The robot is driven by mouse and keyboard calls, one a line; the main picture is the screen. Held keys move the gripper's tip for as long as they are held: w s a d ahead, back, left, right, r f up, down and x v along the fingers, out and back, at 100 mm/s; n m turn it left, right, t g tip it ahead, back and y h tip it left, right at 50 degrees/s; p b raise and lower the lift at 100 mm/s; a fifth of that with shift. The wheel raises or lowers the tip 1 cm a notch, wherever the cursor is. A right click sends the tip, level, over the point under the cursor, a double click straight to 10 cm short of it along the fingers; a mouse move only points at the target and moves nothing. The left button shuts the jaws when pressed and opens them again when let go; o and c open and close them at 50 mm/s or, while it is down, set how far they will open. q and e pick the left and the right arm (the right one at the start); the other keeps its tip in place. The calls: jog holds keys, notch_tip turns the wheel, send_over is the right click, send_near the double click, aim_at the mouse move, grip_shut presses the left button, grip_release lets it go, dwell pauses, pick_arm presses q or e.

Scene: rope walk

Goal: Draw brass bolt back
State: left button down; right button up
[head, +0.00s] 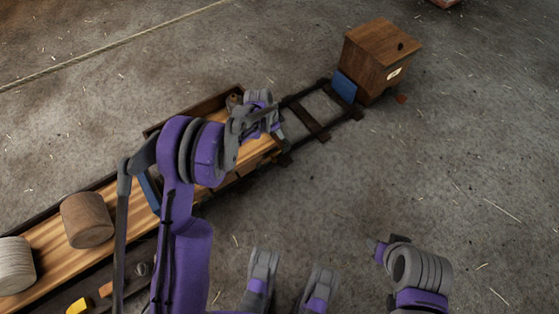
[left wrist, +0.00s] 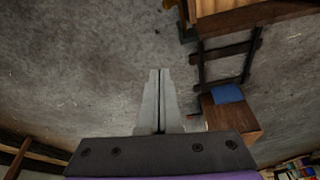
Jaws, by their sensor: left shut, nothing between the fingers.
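My left gripper (head: 262,112) is over the far end of a long wooden bed. In the left wrist view its two grey fingers (left wrist: 160,75) are pressed together with nothing between them, above bare floor. I cannot make out the brass bolt clearly in either view.
A dark ladder-like track (head: 312,112) runs from the bed to a wooden box (head: 375,60) with a blue panel (head: 343,86). Wooden cylinders, one brown (head: 86,220) and one pale (head: 14,264), sit on the bed. A rope (head: 120,43) crosses the upper left. Floor right of the track is clear.

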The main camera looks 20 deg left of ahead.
pick_arm(q)
notch_tip(320, 180, down, 13)
jog(key=w+m+b, duration=0.1)
jog(key=w+b, duration=0.1)
jog(key=shift+w+a+m+h, duration=0.2)
jog(key=shift+w+m+h, duration=0.1)
jog(key=shift+m, duration=0.1)
pick_arm(e)
jog(key=f, duration=0.4)
jog(key=shift+w, duration=0.2)
pick_arm(q)
notch_tip(320, 180, down, 9)
jog(key=b, duration=0.4)
jog(key=shift+s+a, duration=0.25)
jog(key=shift+a, duration=0.1)
pick_arm(e)
jog(key=shift+s+x, duration=0.1)
jog(key=shift+x, duration=0.6)
jog(key=shift+s+x, duration=0.15)
jog(key=shift+x, duration=0.55)
pick_arm(q)
jog(key=shift+r, duration=0.1)
pick_arm(e)
jog(key=shift+f, duration=0.1)
